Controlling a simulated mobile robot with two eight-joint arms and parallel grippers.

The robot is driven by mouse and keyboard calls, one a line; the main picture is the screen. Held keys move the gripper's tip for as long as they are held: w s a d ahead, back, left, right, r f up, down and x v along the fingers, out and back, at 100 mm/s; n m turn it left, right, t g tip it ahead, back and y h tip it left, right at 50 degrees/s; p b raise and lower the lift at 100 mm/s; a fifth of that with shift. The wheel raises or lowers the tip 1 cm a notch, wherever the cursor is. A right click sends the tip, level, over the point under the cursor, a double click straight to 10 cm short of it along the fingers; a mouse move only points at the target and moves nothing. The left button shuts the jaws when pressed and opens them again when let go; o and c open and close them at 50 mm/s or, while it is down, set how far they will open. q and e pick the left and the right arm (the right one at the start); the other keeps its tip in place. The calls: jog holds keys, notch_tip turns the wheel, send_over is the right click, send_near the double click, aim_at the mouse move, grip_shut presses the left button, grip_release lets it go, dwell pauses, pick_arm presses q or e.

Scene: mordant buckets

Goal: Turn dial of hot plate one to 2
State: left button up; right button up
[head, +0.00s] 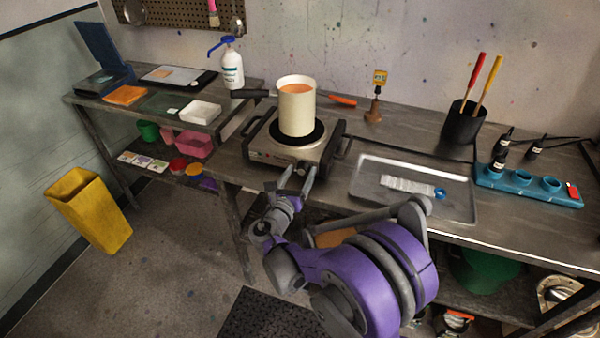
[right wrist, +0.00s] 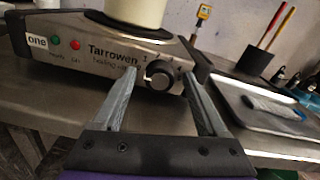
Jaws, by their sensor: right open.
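Hot plate one (head: 268,150) is a silver and black unit on the workbench with a cream pot (head: 297,110) of orange liquid on its burner. In the right wrist view its front panel (right wrist: 110,62) carries a "one" label, a red and a green light, and "Tarrowen" lettering. The round dial (right wrist: 160,75) is at the panel's right end; its pointer setting is too small to read. My right gripper (head: 297,180) is open and empty in front of the panel. In the right wrist view its fingers (right wrist: 160,84) appear on either side of the dial; contact is not clear. My left gripper is not in view.
A metal tray (head: 365,195) with a clear packet lies right of the hot plate. A blue rack (head: 530,186) and a black cup (head: 463,125) with tools stand farther right. A white pump bottle (head: 232,68) stands back left.

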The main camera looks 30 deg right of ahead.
jog(key=shift+w+d, duration=0.1)
jog(key=shift+d, duration=0.05)
jog(key=shift+c, duration=0.2)
grip_shut()
